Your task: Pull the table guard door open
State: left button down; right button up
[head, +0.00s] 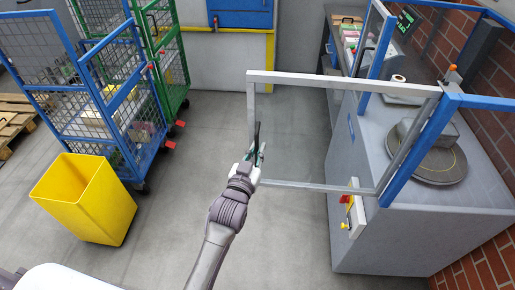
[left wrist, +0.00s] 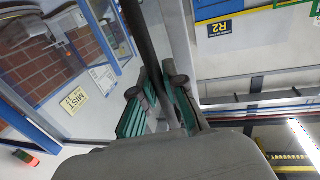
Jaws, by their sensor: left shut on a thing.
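The table guard door (head: 300,77) is a grey metal frame with a clear pane. It stands swung out from the blue guard frame (head: 408,160) of the grey table, over open floor. Its black upright handle (head: 257,130) is on the free edge. My left gripper (head: 256,150) is shut on this handle. In the left wrist view the dark handle (left wrist: 137,22) runs between the green-padded fingers of my left gripper (left wrist: 160,105); the fingers partly hide it. My right gripper is not in view.
A grey table (head: 365,235) with a round turntable (head: 428,165) stands at right by a brick wall. A yellow bin (head: 85,200) and blue (head: 88,55) and green (head: 177,60) mesh carts stand at left. The floor between is clear.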

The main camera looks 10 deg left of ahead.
pick_arm(q)
jog(key=shift+r, duration=0.1)
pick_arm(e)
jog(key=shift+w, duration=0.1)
pick_arm(q)
jog(key=c, duration=1.2)
grip_release()
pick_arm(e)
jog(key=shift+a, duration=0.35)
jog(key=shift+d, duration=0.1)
pick_arm(q)
jog(key=shift+s, duration=0.55)
jog(key=s, duration=1.1)
jog(key=shift+a, duration=0.45)
jog(key=shift+w, duration=0.1)
